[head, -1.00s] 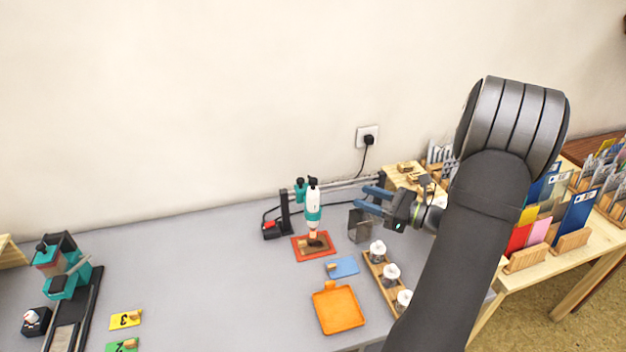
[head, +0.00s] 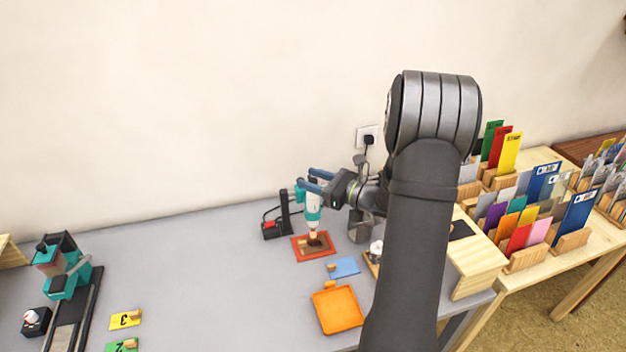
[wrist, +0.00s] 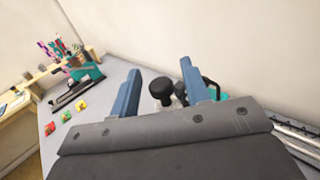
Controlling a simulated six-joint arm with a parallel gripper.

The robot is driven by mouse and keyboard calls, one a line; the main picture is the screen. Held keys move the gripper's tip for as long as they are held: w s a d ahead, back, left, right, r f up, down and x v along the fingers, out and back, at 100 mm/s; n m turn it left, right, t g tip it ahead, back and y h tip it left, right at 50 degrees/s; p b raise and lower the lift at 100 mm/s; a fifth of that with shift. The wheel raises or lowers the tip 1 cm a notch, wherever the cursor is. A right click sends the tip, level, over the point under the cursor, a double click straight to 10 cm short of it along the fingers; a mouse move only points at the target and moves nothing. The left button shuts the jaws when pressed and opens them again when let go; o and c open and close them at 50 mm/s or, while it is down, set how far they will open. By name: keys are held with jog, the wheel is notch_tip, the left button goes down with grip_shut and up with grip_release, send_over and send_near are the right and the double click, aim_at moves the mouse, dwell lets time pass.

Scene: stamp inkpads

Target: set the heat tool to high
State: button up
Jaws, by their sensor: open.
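The heat tool (head: 313,213) is white and teal. It hangs nozzle down in a black stand (head: 284,213) at the back of the grey table, above an orange-red mat. My gripper (head: 314,180) is open at the top of the tool, its two blue fingers level with the tool's upper end. I cannot read any heat setting.
A blue card (head: 343,267) and an orange tray (head: 338,310) lie in front of the mat. Card racks (head: 530,220) stand at the right. The table's middle left is clear.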

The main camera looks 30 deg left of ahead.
jog(key=shift+c, duration=0.4)
grip_shut()
jog(key=shift+r, duration=1.8)
jog(key=shift+o, duration=0.4)
grip_release()
jog(key=d, duration=1.7)
jog(key=shift+d, duration=0.2)
jog(key=shift+a, duration=0.1)
